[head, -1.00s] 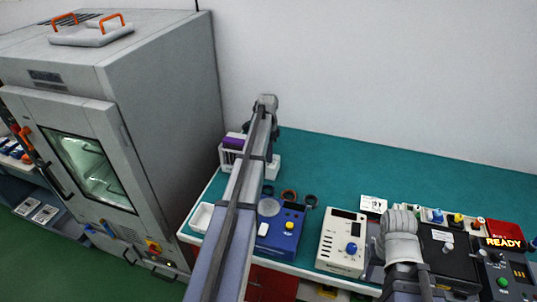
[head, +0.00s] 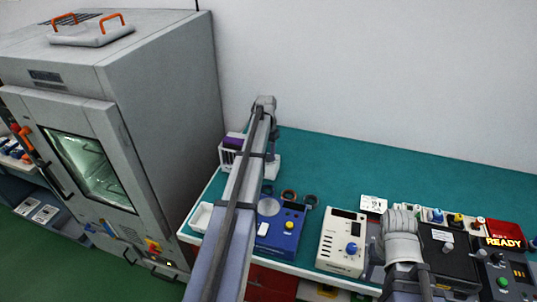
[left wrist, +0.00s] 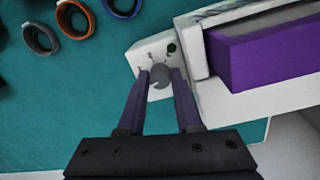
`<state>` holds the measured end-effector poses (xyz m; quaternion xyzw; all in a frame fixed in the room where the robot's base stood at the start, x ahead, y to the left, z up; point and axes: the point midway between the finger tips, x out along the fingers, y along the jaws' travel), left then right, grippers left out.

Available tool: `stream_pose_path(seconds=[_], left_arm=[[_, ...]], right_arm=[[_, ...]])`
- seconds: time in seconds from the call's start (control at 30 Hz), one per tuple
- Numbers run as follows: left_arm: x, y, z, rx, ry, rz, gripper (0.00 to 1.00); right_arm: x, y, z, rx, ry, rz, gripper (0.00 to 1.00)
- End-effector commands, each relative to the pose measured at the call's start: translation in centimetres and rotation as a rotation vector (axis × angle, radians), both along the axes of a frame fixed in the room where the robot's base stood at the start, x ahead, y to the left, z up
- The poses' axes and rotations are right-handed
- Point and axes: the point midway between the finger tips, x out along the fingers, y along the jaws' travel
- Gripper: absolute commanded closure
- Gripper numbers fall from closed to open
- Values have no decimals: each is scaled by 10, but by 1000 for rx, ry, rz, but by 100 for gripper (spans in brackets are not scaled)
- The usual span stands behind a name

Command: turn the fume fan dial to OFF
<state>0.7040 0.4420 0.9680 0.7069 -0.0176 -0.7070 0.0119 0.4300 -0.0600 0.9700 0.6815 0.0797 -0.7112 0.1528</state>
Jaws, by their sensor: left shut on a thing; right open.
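The fume fan dial (left wrist: 160,82) is a small grey round knob on a white box, in the left wrist view. A mark reading 2 and a green dot are on the box face beside it; the other lettering is too small to read. My left gripper (left wrist: 160,74) has its two fingers on either side of the knob, shut on it. In the head view the white box (head: 273,168) shows beside my left forearm, which hides the dial and gripper. My right arm is at the lower right; its gripper is not visible.
A white rack holding a purple block (left wrist: 268,48) adjoins the dial box. Several rings (left wrist: 72,18) lie nearby on the green bench (head: 330,160). A blue device (head: 280,232) and a white device (head: 341,242) stand nearer the front edge. A grey oven (head: 150,120) stands left.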

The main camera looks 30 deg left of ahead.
Motion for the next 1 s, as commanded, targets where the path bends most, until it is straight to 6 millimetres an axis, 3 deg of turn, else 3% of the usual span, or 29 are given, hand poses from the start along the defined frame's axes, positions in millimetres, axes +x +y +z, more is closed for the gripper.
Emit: stream_pose_path(seconds=[0.7, 0.73, 1.0], left_arm=[[0, 0, 0, -1, 1, 65, 100], [0, 0, 0, -1, 1, 64, 63], [0, 0, 0, 0, 0, 64, 36]], right_arm=[[0, 0, 0, 0, 0, 0, 50], [0, 0, 0, 0, 0, 0, 50], [0, 0, 0, 0, 0, 0, 50]])
